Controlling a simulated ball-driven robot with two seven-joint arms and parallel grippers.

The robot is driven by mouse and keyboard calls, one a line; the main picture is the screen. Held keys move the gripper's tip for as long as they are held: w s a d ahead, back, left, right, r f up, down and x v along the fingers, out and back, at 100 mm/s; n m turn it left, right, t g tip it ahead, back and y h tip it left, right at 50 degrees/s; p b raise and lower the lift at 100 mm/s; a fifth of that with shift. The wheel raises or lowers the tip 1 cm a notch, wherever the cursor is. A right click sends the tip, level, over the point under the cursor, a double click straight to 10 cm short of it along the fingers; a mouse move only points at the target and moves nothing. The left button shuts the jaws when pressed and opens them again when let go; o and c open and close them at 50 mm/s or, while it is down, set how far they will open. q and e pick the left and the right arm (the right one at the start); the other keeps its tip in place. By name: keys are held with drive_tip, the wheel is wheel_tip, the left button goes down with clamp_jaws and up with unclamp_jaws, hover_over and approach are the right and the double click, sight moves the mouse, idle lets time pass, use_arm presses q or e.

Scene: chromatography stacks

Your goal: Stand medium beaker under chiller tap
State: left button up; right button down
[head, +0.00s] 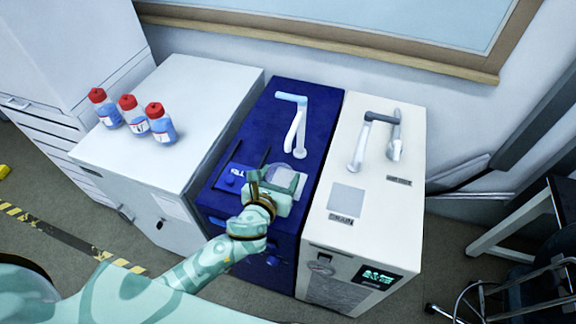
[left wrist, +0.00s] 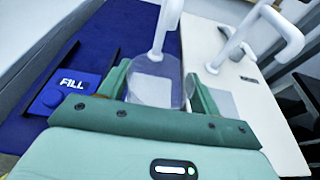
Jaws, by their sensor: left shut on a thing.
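My left gripper (head: 283,186) is shut on a clear beaker (head: 284,178), which it holds upright-looking over the top of a blue unit (head: 262,140). In the left wrist view the beaker (left wrist: 158,88) sits between the two green fingers. A white square pad shows through it; I cannot tell whether the beaker touches it. The blue unit's white tap (head: 297,130) rises just behind the beaker. A blue FILL button (left wrist: 65,92) lies left of the gripper. My right gripper is not in view.
A cream unit (head: 385,190) with its own tap (head: 360,145), a grey square pad (head: 346,199) and a lit display stands to the right. A white cabinet (head: 190,90) to the left carries red-capped bottles (head: 161,123). A stool stands at far right.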

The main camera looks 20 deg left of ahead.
sight(285, 172)
use_arm(q)
drive_tip(key=w, duration=0.6)
drive_tip(key=shift+w+d, duration=0.1)
drive_tip(key=shift+w, duration=0.1)
wheel_tip(285, 172, down, 4)
drive_tip(key=b, duration=0.2)
drive_tip(key=shift+w+b, duration=0.1)
drive_tip(key=shift+b, duration=0.3)
drive_tip(key=shift+r, duration=0.2)
drive_tip(key=shift+f, duration=0.15)
drive_tip(key=o, duration=1.1)
